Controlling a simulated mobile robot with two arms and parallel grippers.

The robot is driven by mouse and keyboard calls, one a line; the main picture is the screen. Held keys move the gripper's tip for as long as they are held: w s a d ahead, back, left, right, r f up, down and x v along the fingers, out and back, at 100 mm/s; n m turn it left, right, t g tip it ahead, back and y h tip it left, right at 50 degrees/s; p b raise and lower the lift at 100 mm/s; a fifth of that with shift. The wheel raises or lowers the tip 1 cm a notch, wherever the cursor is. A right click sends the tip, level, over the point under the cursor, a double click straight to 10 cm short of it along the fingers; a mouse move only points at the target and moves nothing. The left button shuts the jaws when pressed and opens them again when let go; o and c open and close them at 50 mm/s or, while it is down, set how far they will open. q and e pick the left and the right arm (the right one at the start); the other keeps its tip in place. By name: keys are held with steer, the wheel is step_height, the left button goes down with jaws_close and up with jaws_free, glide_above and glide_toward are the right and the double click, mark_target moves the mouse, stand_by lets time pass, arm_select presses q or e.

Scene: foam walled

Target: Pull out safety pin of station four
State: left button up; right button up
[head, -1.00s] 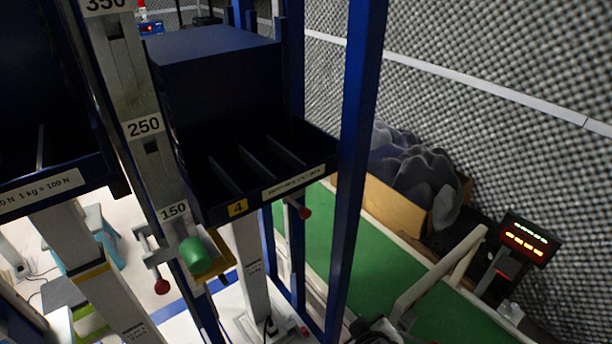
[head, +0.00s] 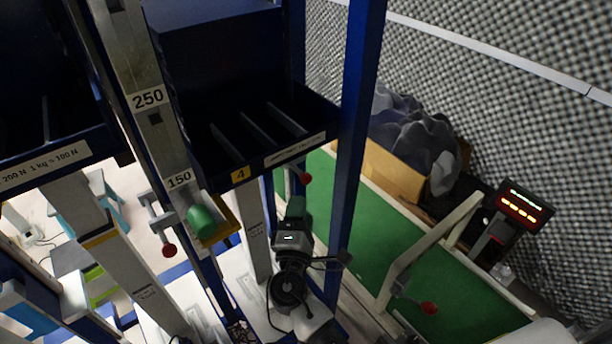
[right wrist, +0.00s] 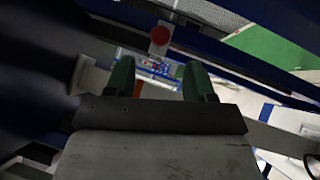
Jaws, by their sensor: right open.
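Station four has a yellow "4" label (head: 240,174) on the front edge of its dark blue divided tray (head: 215,160). A safety pin with a red knob (head: 305,178) sticks out below the tray's right side. My right gripper (head: 295,205) is just below this knob in the head view, its green fingers pointing up. In the right wrist view, the green fingers (right wrist: 158,70) are spread apart with nothing held between them. A red knob (right wrist: 160,36) shows beyond the fingertips, apart from them. My left gripper is not in view.
Another red-knobbed pin (head: 169,250) and a green cylinder (head: 202,222) sit by the numbered upright (head: 150,115). A blue post (head: 355,130) stands close to the right of station four. Beyond it are a green belt (head: 460,300) and a lit display (head: 525,206).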

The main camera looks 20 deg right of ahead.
mark_target(305, 184)
steer(key=p+x, duration=0.2)
steer(key=x, duration=0.5)
steer(key=shift+w+d+r, duration=0.15)
steer(key=shift+w+d, duration=0.05)
steer(key=shift+w, duration=0.1)
steer(key=shift+w+d+p, duration=0.25)
steer(key=shift+w+p, duration=0.1)
steer(key=shift+w, duration=0.2)
